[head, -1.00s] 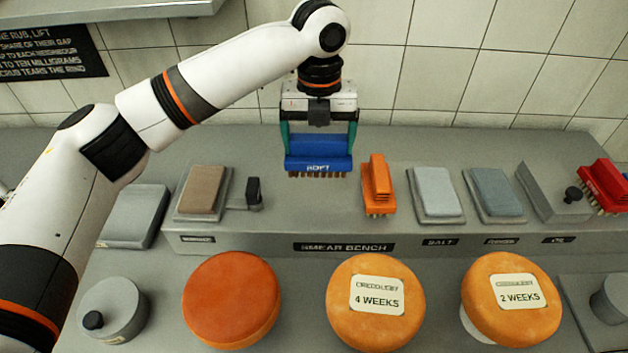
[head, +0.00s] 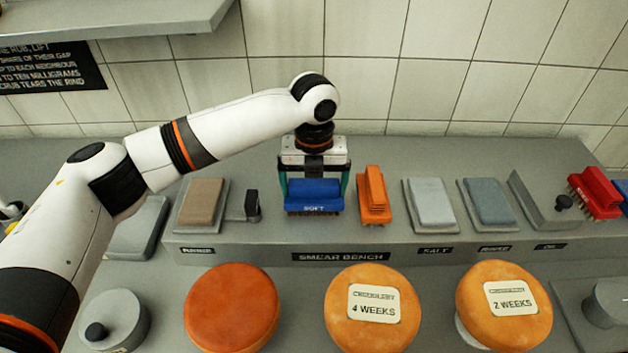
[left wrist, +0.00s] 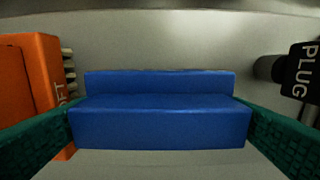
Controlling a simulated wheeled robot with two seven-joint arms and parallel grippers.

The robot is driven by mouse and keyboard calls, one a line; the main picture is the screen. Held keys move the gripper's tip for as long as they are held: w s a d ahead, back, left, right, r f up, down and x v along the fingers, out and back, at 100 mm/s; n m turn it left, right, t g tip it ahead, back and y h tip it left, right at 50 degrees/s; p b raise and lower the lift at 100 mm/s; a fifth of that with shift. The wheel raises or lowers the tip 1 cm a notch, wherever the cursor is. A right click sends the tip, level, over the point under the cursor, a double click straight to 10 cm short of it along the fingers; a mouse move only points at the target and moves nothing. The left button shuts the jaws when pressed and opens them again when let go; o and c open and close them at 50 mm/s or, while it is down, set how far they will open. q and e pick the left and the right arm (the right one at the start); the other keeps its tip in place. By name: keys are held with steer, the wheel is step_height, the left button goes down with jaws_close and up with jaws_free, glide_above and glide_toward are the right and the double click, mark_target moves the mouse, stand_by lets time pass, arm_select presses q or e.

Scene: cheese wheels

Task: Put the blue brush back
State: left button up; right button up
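The blue brush (head: 313,194), lettered SOFT with brown bristles below, is upright at the raised grey bench (head: 225,247). My left gripper (head: 313,186) has its green fingers on either side of the brush, at its ends. In the left wrist view the brush block (left wrist: 160,125) fills the space between the fingers, which touch or nearly touch both ends. The bristles are at or just above the bench top; I cannot tell if they touch. My right gripper is not in view.
An orange brush (head: 374,195) stands close right of the blue one. A black-tipped plug (head: 252,204) is close left. Several pads, a red brush (head: 596,192) and another blue object (head: 622,190) are on the bench. Cheese wheels (head: 231,306) stand in front.

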mark_target(314, 183)
arm_select(q)
step_height(314, 183, up, 12)
steer(key=b, duration=0.2)
steer(key=shift+r, duration=0.15)
stand_by(0.4)
